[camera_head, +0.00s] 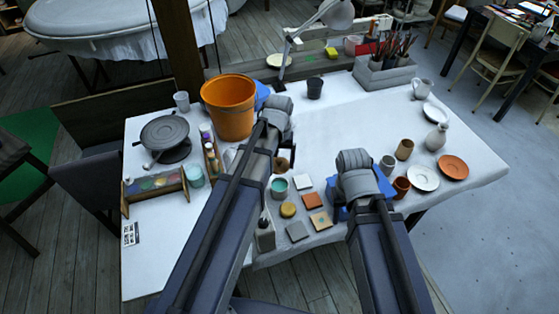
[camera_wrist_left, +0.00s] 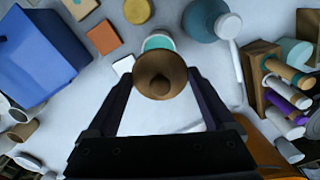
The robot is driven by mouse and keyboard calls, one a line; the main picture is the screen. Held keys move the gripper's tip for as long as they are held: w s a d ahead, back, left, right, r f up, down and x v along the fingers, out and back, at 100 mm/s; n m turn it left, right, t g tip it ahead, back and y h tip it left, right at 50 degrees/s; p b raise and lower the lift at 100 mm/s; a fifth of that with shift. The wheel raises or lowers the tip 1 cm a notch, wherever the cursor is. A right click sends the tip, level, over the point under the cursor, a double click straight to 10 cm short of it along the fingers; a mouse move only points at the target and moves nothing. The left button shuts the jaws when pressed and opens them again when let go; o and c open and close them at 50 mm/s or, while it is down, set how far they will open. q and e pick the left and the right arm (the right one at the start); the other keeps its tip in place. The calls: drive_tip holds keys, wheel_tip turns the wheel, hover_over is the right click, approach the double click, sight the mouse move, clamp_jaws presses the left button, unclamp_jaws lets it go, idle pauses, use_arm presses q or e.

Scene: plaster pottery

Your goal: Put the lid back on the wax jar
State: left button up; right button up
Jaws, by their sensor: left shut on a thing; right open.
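The wax jar (camera_head: 279,188) is a small pale pot with teal contents. It stands open on the white table (camera_head: 350,130), just in front of my left gripper (camera_head: 284,161). That gripper is shut on the brown round lid (camera_head: 283,165). In the left wrist view the lid (camera_wrist_left: 160,76) sits between the fingertips with its knob facing the camera. There it hides most of the jar, leaving part of its pale rim (camera_wrist_left: 158,36) showing. My right gripper (camera_head: 358,190) is over the table's right part. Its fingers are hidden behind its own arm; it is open.
Tiles (camera_head: 312,201) and a yellow disc (camera_head: 288,210) lie near the jar. An orange bucket (camera_head: 229,107) stands behind at the left, by a rack of bottles (camera_head: 210,150). Cups (camera_head: 404,149) and saucers (camera_head: 424,178) stand at the right. The table's back middle is clear.

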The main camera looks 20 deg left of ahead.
use_arm(q)
wheel_tip(320, 180, down, 2)
drive_tip(key=shift+d+f+n+b, duration=0.1)
drive_tip(key=shift+n+b, duration=0.2)
drive_tip(key=shift+b, duration=0.15)
drive_tip(key=shift+s+f+n, duration=0.1)
drive_tip(key=shift+n, duration=0.8)
use_arm(e)
wheel_tip(320, 180, down, 2)
drive_tip(key=shift+f, duration=0.1)
use_arm(q)
drive_tip(key=shift+f, duration=0.15)
use_arm(e)
drive_tip(key=shift+f, duration=0.2)
use_arm(q)
wheel_tip(320, 180, down, 6)
drive_tip(key=b, duration=0.6)
use_arm(e)
wheel_tip(320, 180, down, 6)
use_arm(q)
drive_tip(key=shift+f+b, duration=0.15)
drive_tip(key=shift+b, duration=0.25)
use_arm(e)
drive_tip(key=shift+f, duration=0.2)
use_arm(q)
drive_tip(key=o, duration=1.1)
drive_tip(key=shift+c, duration=0.2)
